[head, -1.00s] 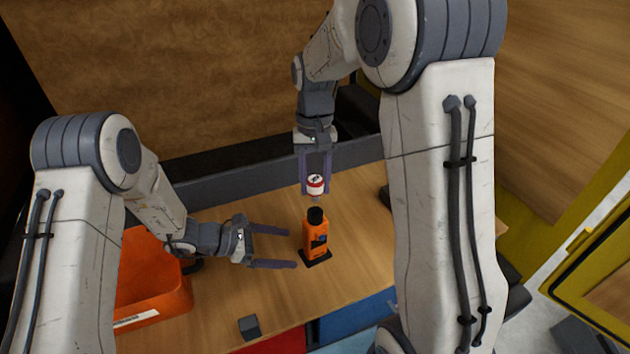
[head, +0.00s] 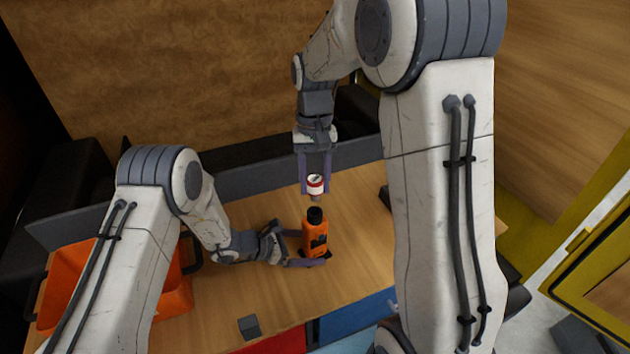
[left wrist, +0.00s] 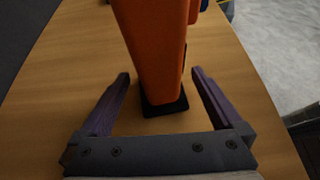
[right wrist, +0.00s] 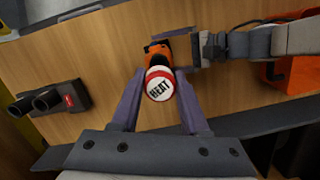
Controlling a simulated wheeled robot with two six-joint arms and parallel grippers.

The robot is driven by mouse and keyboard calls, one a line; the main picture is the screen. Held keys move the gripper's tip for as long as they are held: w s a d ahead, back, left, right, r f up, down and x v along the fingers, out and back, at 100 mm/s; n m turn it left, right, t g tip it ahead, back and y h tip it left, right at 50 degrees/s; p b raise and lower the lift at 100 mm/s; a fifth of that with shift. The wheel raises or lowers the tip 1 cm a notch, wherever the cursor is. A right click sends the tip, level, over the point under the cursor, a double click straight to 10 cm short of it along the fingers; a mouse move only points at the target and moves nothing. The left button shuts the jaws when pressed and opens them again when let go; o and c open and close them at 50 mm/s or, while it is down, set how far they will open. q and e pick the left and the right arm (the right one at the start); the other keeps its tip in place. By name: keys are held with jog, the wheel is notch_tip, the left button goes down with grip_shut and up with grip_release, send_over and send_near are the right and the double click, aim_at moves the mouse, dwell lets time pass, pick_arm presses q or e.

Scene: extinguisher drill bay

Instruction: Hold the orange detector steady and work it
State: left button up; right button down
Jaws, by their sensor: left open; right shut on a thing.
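The orange detector (head: 316,232) stands upright on the wooden table, with a black top and a dark base. It also shows in the left wrist view (left wrist: 160,45), its top cut off. My left gripper (head: 311,248) is open, its fingers reaching along either side of the detector low down; in the left wrist view a gap shows between the fingers and its base. My right gripper (head: 315,186) is shut on a red and white canister (head: 316,181), held above the detector's top. Its round end (right wrist: 160,88) bears a word that looks like HEAT.
An orange bin (head: 172,301) stands at the table's left, behind my left arm. A dark device with two tubes (right wrist: 50,98) lies on the table in the right wrist view.

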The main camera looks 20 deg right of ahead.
aim_at(315, 200)
pick_arm(q)
jog(key=shift+d+f, duration=0.15)
jog(key=shift+d, duration=0.2)
jog(key=c, duration=1.3)
pick_arm(e)
jog(key=shift+f, duration=1.6)
jog(key=shift+s+f, duration=0.1)
jog(key=shift+f, duration=1.5)
jog(key=shift+c, duration=1.7)
grip_release()
